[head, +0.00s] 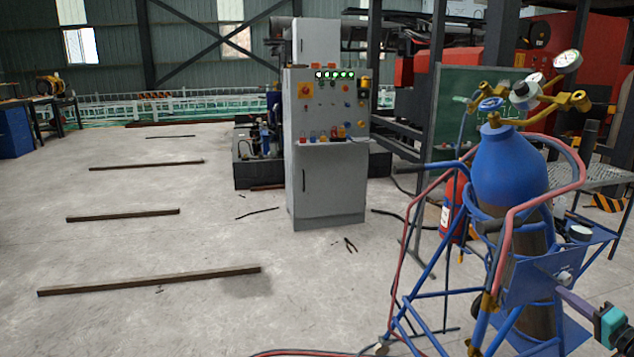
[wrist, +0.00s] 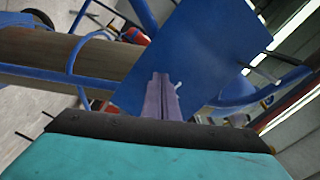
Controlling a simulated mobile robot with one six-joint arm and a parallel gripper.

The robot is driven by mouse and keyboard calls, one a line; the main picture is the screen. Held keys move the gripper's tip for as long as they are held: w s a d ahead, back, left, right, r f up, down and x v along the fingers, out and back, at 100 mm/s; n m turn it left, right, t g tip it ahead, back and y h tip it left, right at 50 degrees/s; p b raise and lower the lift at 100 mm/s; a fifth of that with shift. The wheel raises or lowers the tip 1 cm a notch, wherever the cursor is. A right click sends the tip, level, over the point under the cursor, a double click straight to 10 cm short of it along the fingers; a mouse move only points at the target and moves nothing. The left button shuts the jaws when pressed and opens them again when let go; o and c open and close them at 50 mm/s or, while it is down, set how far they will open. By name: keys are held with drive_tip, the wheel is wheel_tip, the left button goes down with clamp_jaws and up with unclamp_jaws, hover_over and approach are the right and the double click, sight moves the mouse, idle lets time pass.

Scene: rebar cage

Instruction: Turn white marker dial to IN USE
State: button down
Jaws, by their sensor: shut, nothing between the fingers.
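A blue plate (head: 535,283) is fixed to the front of the gas cylinder cart. A small pale dial (head: 565,277) sits on it near its upper right part; its marking is too small to read. In the wrist view the blue plate (wrist: 190,55) fills the middle, and a small white piece (wrist: 178,86) shows just right of the fingertips. My gripper (head: 562,291) comes in from the lower right, its purple fingers close to the dial. In the wrist view my gripper (wrist: 160,76) is shut and empty in front of the plate. My fingers hide part of the dial; I cannot tell whether they touch it.
A blue gas cylinder (head: 510,165) with gauges stands in the blue cart (head: 430,315), with red hoses around it. A red extinguisher (head: 455,207) is behind. A grey control cabinet (head: 328,180) stands mid-room. Bars lie on the open floor at left.

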drive_tip(key=b+v, duration=0.1)
drive_tip(key=v, duration=0.4)
drive_tip(key=shift+s+d, duration=0.1)
drive_tip(key=shift+s, duration=0.3)
